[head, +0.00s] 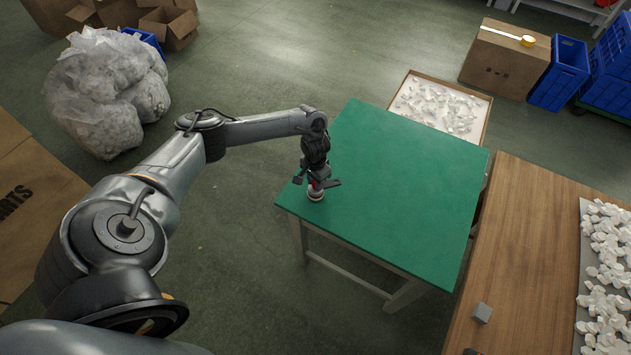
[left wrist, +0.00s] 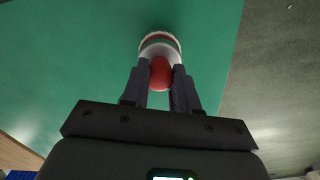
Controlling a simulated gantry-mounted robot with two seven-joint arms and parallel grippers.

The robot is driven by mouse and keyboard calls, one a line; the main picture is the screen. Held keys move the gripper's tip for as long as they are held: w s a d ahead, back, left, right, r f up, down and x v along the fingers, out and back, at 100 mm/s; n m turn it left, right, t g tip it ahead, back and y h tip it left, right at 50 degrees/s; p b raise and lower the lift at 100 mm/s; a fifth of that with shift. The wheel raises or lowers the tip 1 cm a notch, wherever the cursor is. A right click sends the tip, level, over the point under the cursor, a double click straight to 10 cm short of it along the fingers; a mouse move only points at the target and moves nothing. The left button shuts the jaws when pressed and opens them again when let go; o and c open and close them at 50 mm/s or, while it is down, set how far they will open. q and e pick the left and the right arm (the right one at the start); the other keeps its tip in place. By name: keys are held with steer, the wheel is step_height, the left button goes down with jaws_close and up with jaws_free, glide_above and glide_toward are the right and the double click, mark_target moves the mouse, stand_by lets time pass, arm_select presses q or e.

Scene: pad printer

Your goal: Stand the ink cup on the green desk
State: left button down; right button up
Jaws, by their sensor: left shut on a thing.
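The ink cup (head: 316,194) is a small round cup with a pale rim and a red top. It is at the left corner of the green desk (head: 400,185), upright as far as I can see. I cannot tell whether its base touches the desk. My left gripper (head: 318,182) is above the desk, shut on the cup's red knob. In the left wrist view the cup (left wrist: 160,42) shows beyond the fingertips, with its red knob between the fingers and green desktop around it.
The green desktop is otherwise bare. A wooden table (head: 525,250) with a tray of white parts (head: 610,265) and a small grey block (head: 481,313) stands at the right. A box of white pieces (head: 440,106) is behind the desk. Clear bags (head: 105,90) lie at the far left.

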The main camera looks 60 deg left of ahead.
arm_select(q)
steer(key=shift+a+f, duration=0.1)
steer(key=shift+f, duration=0.5)
steer(key=c, duration=0.9)
jaws_free()
steer(key=shift+s+f, duration=0.1)
steer(key=shift+f, duration=0.05)
steer(key=shift+o, duration=0.2)
